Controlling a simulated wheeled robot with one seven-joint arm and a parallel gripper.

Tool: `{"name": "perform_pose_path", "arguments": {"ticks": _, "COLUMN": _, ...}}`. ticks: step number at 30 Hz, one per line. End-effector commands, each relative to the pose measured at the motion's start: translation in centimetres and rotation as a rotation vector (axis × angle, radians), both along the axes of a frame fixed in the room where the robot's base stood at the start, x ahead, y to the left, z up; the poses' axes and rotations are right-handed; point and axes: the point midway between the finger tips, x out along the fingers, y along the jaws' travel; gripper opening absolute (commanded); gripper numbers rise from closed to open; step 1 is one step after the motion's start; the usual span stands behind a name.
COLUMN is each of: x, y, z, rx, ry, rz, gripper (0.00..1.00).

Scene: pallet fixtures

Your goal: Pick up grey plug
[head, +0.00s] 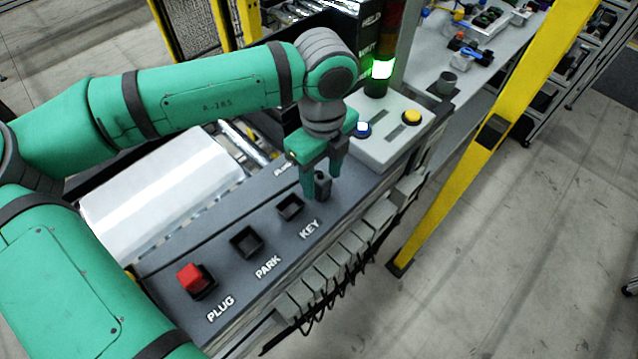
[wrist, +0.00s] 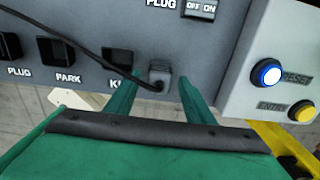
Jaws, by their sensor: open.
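The grey plug (head: 322,184) stands on the dark panel at the right end of the row, beside the KEY socket. In the wrist view the grey plug (wrist: 159,76) is a small block with a black cable running off to the upper left. My gripper (head: 321,180) is open, pointing down over it. In the wrist view my gripper's (wrist: 158,88) two green fingers reach along either side of the plug, with visible gaps. The fingers partly hide the plug in the head view.
The panel has a KEY socket (head: 290,207), a PARK socket (head: 244,241) and a red block (head: 195,280) at the PLUG label. A button box (head: 385,135) with blue and yellow buttons stands close right of my gripper. A yellow post (head: 495,130) rises further right.

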Motion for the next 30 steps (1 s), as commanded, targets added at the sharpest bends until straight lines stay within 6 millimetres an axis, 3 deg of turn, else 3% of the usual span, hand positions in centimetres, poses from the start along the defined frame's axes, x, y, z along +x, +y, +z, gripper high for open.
{"name": "perform_pose_path", "arguments": {"ticks": 7, "x": 0.0, "y": 0.5, "z": -0.1, "rx": -0.001, "ry": -0.001, "rz": 0.01, "gripper": 0.48}}
{"name": "perform_pose_path", "arguments": {"ticks": 13, "x": 0.0, "y": 0.6, "z": -0.1, "rx": -0.001, "ry": -0.001, "rz": 0.012, "gripper": 0.03}}
{"name": "perform_pose_path", "arguments": {"ticks": 23, "x": 0.0, "y": 0.5, "z": 0.0, "rx": -0.001, "ry": -0.001, "rz": 0.011, "gripper": 0.03}}
{"name": "perform_pose_path", "arguments": {"ticks": 30, "x": 0.1, "y": 0.3, "z": 2.0, "rx": -0.005, "ry": -0.001, "rz": 0.007, "gripper": 0.03}}
